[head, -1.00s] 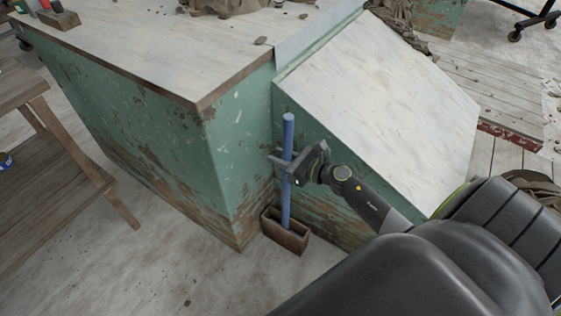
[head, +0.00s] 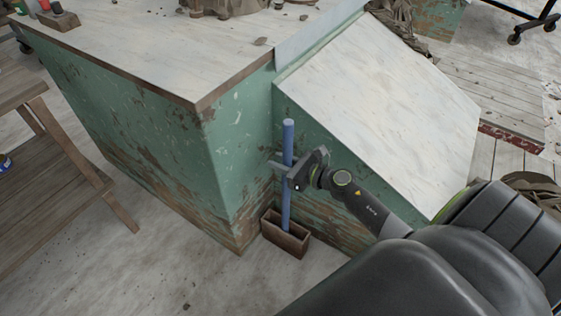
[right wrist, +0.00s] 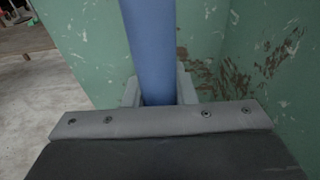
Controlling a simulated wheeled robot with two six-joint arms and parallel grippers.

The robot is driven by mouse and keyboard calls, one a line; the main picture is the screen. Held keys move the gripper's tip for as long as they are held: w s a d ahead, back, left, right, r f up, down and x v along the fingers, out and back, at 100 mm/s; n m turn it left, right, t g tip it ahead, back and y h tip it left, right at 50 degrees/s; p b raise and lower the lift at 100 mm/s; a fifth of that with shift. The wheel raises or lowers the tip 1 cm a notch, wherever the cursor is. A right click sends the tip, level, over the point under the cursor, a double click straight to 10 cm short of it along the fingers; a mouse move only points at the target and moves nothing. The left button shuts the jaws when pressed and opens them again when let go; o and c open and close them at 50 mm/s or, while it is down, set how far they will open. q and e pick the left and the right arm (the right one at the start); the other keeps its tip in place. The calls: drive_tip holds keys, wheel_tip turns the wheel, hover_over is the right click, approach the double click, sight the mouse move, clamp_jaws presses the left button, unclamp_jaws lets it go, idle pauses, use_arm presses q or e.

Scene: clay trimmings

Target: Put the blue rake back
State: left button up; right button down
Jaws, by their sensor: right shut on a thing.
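The blue rake shows as a blue pole (head: 287,144) standing about upright, its lower end inside a small brown wooden box (head: 285,241) on the floor. What is at the pole's lower end is hidden by the box walls. My right gripper (head: 285,172) is shut on the pole around its middle, above the box. In the right wrist view the blue pole (right wrist: 152,50) runs between the two fingers. My left gripper is not in view.
A worn green cabinet (head: 235,150) with a pale top stands right behind the box, with a sloped white board (head: 380,110) to the right. A wooden bench (head: 60,180) is at the left. The floor in front is clear.

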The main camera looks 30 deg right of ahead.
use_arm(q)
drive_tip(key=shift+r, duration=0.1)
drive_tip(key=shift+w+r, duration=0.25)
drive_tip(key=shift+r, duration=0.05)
use_arm(e)
drive_tip(key=c, duration=1.2)
unclamp_jaws()
